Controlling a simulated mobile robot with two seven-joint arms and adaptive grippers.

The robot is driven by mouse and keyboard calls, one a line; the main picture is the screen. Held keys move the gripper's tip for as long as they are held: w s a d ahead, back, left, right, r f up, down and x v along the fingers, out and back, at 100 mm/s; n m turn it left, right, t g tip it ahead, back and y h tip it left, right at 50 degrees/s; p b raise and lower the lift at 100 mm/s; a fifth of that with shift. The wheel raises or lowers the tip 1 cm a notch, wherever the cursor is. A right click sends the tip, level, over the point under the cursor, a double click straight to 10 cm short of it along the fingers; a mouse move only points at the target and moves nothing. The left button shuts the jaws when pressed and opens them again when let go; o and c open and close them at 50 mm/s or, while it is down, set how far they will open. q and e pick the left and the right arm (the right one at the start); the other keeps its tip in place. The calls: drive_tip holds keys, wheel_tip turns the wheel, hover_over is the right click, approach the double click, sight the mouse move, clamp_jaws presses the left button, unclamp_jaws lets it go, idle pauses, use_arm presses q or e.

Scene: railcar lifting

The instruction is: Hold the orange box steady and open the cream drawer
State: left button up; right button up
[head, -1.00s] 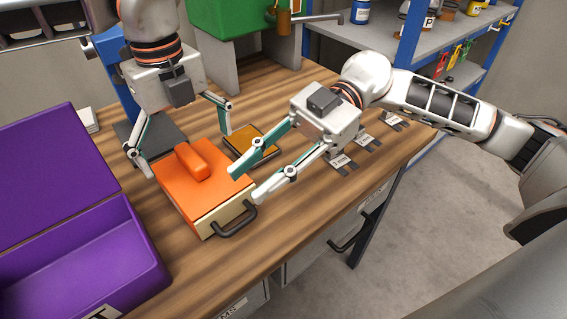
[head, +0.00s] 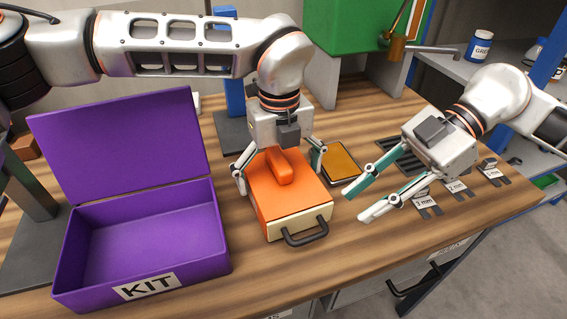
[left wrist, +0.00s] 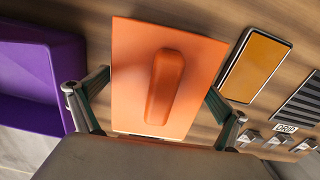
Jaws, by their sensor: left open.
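The orange box (head: 258,188) with a raised orange grip bar (head: 280,168) on its lid sits on the wooden bench. The cream drawer (head: 278,227) is at its front, looks closed, and bears a black handle (head: 306,237). My left gripper (head: 279,170) is open and straddles the box from above, one finger beside each side. In the left wrist view the orange lid (left wrist: 198,60) lies between its fingers (left wrist: 155,98); I cannot tell whether they touch it. My right gripper (head: 355,207) is open and empty, just right of the drawer front.
An open purple kit box (head: 190,245) stands left of the orange box. An amber-topped tray (head: 342,160) lies behind it to the right. Gauge tags (head: 457,188) lie at right. The bench in front of the drawer handle is clear.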

use_arm(q)
drive_tip(key=shift+f, duration=0.55)
drive_tip(key=c, duration=1.2)
